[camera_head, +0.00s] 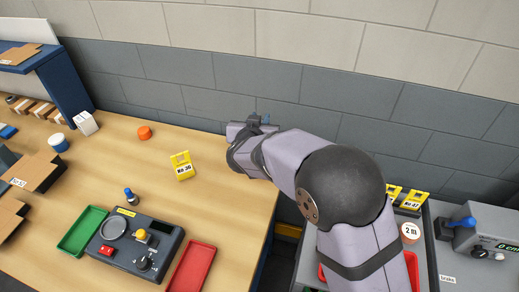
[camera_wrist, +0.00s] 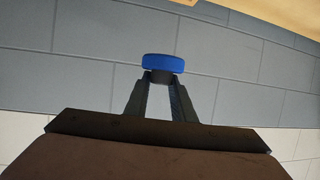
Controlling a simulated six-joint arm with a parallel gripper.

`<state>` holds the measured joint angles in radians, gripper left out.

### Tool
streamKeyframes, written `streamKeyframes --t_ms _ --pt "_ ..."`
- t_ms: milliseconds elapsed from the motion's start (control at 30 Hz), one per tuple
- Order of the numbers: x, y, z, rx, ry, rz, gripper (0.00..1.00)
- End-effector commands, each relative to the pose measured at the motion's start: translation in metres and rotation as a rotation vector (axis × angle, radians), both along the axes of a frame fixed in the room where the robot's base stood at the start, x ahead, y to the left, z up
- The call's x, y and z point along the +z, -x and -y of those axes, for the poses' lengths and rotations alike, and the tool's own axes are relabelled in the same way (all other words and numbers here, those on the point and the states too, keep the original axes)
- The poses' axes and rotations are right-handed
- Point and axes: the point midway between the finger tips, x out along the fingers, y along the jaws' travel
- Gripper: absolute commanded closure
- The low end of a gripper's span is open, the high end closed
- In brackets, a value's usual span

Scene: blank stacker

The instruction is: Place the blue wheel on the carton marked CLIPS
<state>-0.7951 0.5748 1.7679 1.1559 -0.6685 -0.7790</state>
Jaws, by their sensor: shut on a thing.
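The blue wheel (camera_wrist: 163,64) is at the fingertips of my gripper (camera_wrist: 162,78) in the wrist view, seen edge-on, with the two dark fingers shut on it. Brown cartons with open flaps stand at the left edge: one with a small white label (camera_head: 34,172), one nearer and cut off (camera_head: 10,214), and one on the upper shelf (camera_head: 19,53). I cannot read CLIPS on any of them.
A grey side unit stands at right.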

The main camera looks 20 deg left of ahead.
Motion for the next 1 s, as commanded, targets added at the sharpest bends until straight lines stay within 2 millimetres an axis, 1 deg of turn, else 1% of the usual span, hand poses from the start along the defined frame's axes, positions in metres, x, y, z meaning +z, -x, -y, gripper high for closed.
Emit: streamKeyframes --t_ms 100,300,400,667,900,1000 --pt "-0.018 0.001 0.000 0.001 0.006 -0.004 1.00" --pt "-0.047 0.001 0.000 0.000 0.004 -0.004 1.00" --pt "-0.055 0.000 0.000 -0.001 0.002 -0.002 1.00" --pt "-0.062 0.000 0.000 0.000 0.002 -0.002 1.00" --pt "-0.089 0.000 0.000 0.000 0.002 -0.002 1.00" --pt "-0.094 0.000 0.000 -0.001 0.001 -0.001 1.00"
